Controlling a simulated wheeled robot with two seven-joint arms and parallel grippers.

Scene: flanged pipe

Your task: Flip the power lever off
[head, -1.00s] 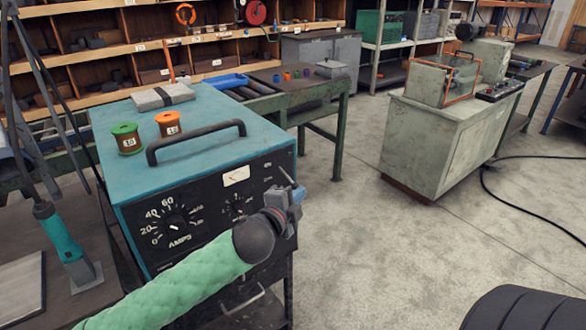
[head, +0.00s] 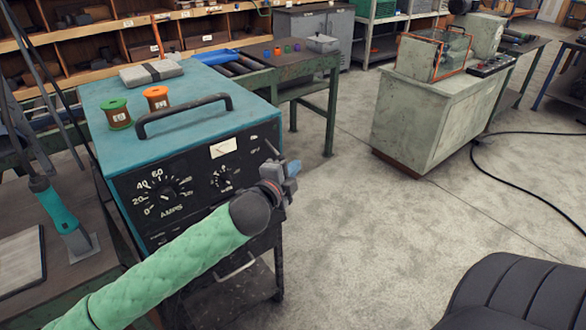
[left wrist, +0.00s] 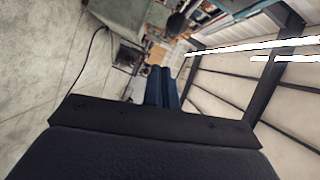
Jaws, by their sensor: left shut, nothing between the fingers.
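The teal welding power box (head: 190,95) stands left of centre in the head view, with a black dial panel facing me. A thin dark stick (head: 271,148), probably the power lever, tilts up and left at the panel's right edge. Its base is hidden behind my left gripper. My left gripper (head: 290,168) is just below and right of it, shut and empty; I cannot tell whether they touch. In the left wrist view the blue fingers (left wrist: 163,88) are together with nothing between them. The lever is not discernible there. My right gripper is not in view.
A green spool (head: 118,114), an orange spool (head: 157,98) and a black handle (head: 183,112) are on the box top. A green workbench (head: 300,85) stands behind it. A grey cabinet (head: 420,115) stands right, with bare floor (head: 350,220) between.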

